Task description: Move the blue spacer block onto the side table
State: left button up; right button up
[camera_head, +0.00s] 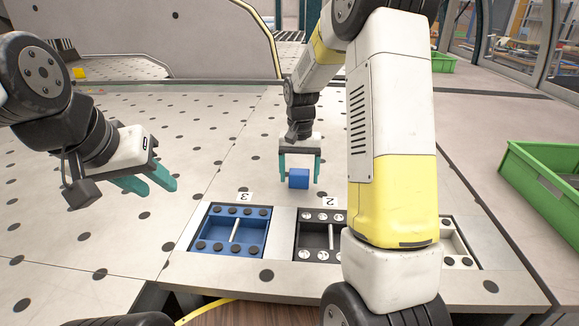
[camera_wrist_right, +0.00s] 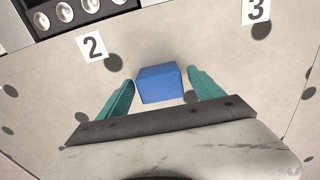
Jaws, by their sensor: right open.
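The blue spacer block (camera_head: 299,179) rests on the perforated table surface behind the trays, near the number 2 label. It also shows in the right wrist view (camera_wrist_right: 160,83), lying between the two teal fingers. My right gripper (camera_head: 299,168) is open around the block, with a gap on each side; the fingers in the wrist view (camera_wrist_right: 155,95) do not appear to touch it. My left gripper (camera_head: 152,184) is open and empty over the left part of the table. I cannot identify the side table with certainty.
A blue tray (camera_head: 201,238) sits by label 3 (camera_head: 244,197), and a dark tray (camera_head: 299,241) by label 2 (camera_head: 328,202). A pale tray at the right is partly hidden by my right arm. A green bin (camera_head: 545,190) stands at the right. The table's left side is clear.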

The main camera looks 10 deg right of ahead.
aim_at(299, 172)
notch_tip(299, 172, up, 12)
jog(key=s+a+r+n+t+y, duration=0.1)
jog(key=s+r+n+t, duration=0.1)
jog(key=s, duration=1)
jog(key=s+a+r+n+t+y, duration=0.1)
jog(key=s+r+t, duration=0.3)
jog(key=s, duration=0.8)
jog(key=shift+s+a+n, duration=0.15)
jog(key=shift+s+n, duration=0.05)
jog(key=shift+n, duration=0.2)
jog(key=shift+s, duration=0.1)
